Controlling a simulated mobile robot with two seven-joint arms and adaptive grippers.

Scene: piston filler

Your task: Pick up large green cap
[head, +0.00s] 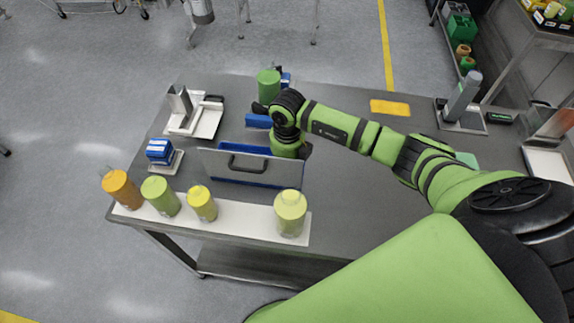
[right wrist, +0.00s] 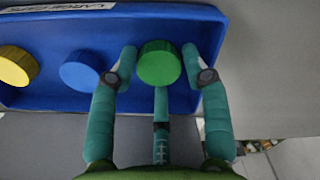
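The green cap (right wrist: 159,65) is round with a ribbed edge and sits at the right end of a blue tray (right wrist: 60,98) in the right wrist view. My right gripper (right wrist: 160,55) is open around it. One finger is on the cap's left and one on its right, with narrow gaps showing. A third finger lies below the cap; I cannot tell whether it touches. In the head view my right arm comes in from the right and hides its own fingers and the cap. My left gripper is not in view.
A blue cap (right wrist: 80,70) and a yellow cap (right wrist: 16,66) share the tray. On the table, an orange bottle (head: 121,188), several yellow-green bottles (head: 290,213) and a grey panel with a handle (head: 250,168) stand near the front.

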